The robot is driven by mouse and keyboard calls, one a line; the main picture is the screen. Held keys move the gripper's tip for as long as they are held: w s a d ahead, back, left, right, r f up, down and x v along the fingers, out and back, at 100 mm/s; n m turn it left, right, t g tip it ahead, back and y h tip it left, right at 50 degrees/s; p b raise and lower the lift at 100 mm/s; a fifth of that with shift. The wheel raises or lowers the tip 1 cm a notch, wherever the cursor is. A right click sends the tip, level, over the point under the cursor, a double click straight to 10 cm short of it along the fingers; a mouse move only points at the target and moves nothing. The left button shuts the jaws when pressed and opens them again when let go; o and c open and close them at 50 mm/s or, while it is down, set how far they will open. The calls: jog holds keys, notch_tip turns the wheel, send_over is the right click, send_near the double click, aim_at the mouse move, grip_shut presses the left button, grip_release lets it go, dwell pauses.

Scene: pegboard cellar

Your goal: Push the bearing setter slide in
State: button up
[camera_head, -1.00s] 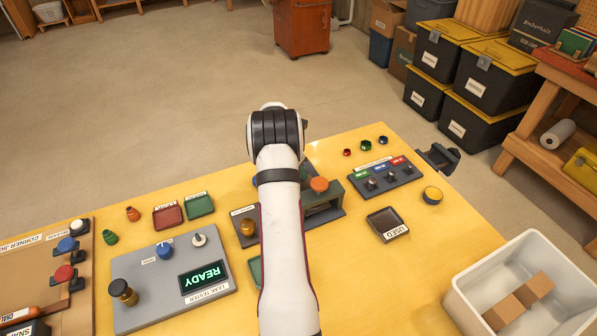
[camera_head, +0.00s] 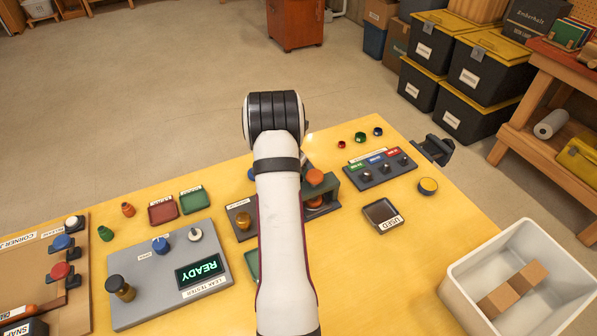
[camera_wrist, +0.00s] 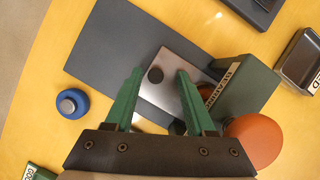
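The bearing setter has a dark grey base (camera_wrist: 110,45), a green housing (camera_wrist: 246,88) and an orange mushroom knob (camera_wrist: 255,140). In the head view its housing (camera_head: 340,188) shows just right of my arm. Its slide, a silver metal plate (camera_wrist: 163,96) with a round black knob, extends out of the housing over the base. My gripper (camera_wrist: 160,72) is open, its green fingertips on either side of the black knob with gaps showing. I cannot tell how high the tips are above the plate. In the head view my arm hides the gripper and slide.
A blue button (camera_wrist: 72,103) stands left of the base. A dark tray (camera_head: 382,214) and a switch panel (camera_head: 380,171) lie to the right. The grey leak tester (camera_head: 170,275) lies left of my arm. A white bin (camera_head: 465,290) with brown blocks stands at right.

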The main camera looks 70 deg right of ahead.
jog(key=shift+r, duration=0.1)
jog(key=v, duration=1.5)
jog(key=shift+a+r, duration=0.15)
jog(key=shift+r, duration=0.15)
jog(key=w+a+r+m+t+y, duration=0.1)
jog(key=w+a+r+m, duration=0.15)
jog(key=a, duration=0.65)
jog(key=w+a+r+m+y, duration=0.15)
jog(key=a+m, duration=0.25)
jog(key=a, duration=0.5)
jog(key=w+a+r+m+t, duration=0.1)
jog(key=w+a+r+m, duration=0.15)
jog(key=a, duration=0.65)
jog(key=s+a+m+y, duration=0.1)
jog(key=s+a+m, duration=0.2)
jog(key=a, duration=0.4)
jog(key=s+a+f+m+y, duration=0.1)
jog(key=s+a+m, duration=0.3)
jog(key=a, duration=0.3)
jog(key=s+a+f+m+y, duration=0.1)
jog(key=s+a+m, duration=0.3)
jog(key=a, duration=0.3)
jog(key=shift+s+g, duration=0.4)
